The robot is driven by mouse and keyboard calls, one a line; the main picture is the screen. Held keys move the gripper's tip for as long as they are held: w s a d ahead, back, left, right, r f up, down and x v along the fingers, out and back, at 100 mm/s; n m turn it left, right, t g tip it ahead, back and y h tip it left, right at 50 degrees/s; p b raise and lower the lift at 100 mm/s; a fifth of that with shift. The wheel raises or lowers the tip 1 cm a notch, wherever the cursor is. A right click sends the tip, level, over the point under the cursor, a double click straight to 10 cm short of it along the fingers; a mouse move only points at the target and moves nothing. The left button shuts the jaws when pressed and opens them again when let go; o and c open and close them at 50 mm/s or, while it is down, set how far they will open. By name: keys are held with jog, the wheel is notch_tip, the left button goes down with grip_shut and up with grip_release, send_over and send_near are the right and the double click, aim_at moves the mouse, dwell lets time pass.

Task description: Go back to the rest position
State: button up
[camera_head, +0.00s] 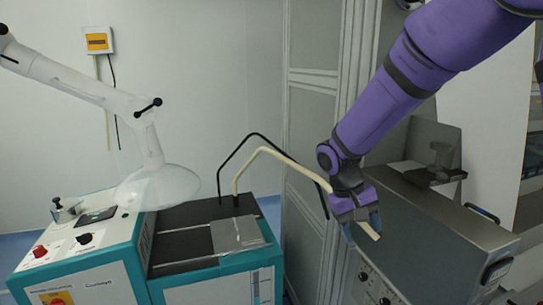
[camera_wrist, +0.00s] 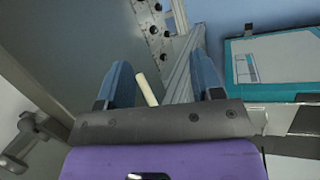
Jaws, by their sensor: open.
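My gripper (camera_head: 361,227) is at the end of my purple arm, in front of the grey cabinet wall, between the two machines. In the wrist view my gripper (camera_wrist: 160,64) shows its two blue-grey fingers apart. A short cream rod (camera_wrist: 147,88) shows between them, nearer the left finger. In the head view a cream piece (camera_head: 370,231) shows at the fingers. A bent cream bar (camera_head: 285,158) rises from the teal machine and runs towards my wrist. I cannot tell whether the rod is part of this bar or touches a finger.
The teal and white machine (camera_head: 95,262) with its black top stands at the left. A translucent white arm (camera_head: 85,88) and a black bent bar (camera_head: 235,152) rise from it. A grey metal machine (camera_head: 440,225) with black handles stands close at the right of my gripper.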

jog(key=s+d+r+t+y, duration=0.3)
jog(key=s+d+r, duration=0.4)
jog(key=s+r, duration=0.45)
jog(key=s+d+r+t, duration=0.1)
jog(key=s+r+t, duration=0.1)
jog(key=s, duration=0.3)
jog(key=s+d+r+m+t+y, duration=0.1)
jog(key=s+d+r+t, duration=0.1)
jog(key=s, duration=0.3)
jog(key=shift+s+d+r, duration=0.2)
jog(key=shift+d+r, duration=0.05)
jog(key=shift+r, duration=0.5)
